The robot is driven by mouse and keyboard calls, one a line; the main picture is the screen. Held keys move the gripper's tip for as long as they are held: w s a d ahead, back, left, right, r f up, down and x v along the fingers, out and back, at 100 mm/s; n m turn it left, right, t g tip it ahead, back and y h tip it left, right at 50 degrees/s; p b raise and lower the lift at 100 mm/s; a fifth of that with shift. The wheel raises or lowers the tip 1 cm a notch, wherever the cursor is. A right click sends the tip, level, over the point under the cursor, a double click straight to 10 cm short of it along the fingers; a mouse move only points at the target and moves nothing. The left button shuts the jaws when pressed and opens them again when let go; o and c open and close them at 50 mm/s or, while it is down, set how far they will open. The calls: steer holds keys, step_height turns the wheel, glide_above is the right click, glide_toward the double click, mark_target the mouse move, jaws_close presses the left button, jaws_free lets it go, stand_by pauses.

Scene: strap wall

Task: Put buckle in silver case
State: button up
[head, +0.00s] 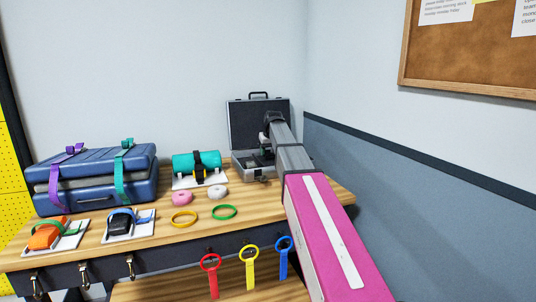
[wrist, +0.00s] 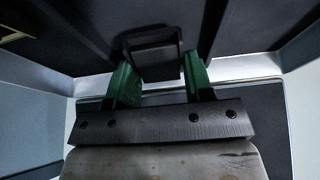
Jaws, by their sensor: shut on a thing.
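The silver case (head: 236,165) stands open at the back right of the wooden table, its lid (head: 244,124) raised against the wall. My gripper (wrist: 153,72) is at the case, and in the wrist view it is shut on a black buckle (wrist: 152,50) between its green-padded fingers. The case's pale rim (wrist: 270,66) and dark lining show around the fingers. In the head view my arm hides much of the case's right side, and the buckle is not clear there. I cannot tell whether the buckle touches the case floor.
A blue suitcase (head: 95,178) with purple and teal straps stands on the left. A teal roll (head: 190,163) lies on a white board left of the case. Pink and white rolls, yellow and green rings and strapped blocks lie in front. Coloured straps hang at the front edge.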

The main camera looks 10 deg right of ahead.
steer(key=shift+f, duration=0.6)
steer(key=shift+f, duration=0.1)
steer(key=o, duration=1)
steer(key=shift+o, duration=0.2)
steer(key=v, duration=1.2)
steer(key=shift+w, duration=0.1)
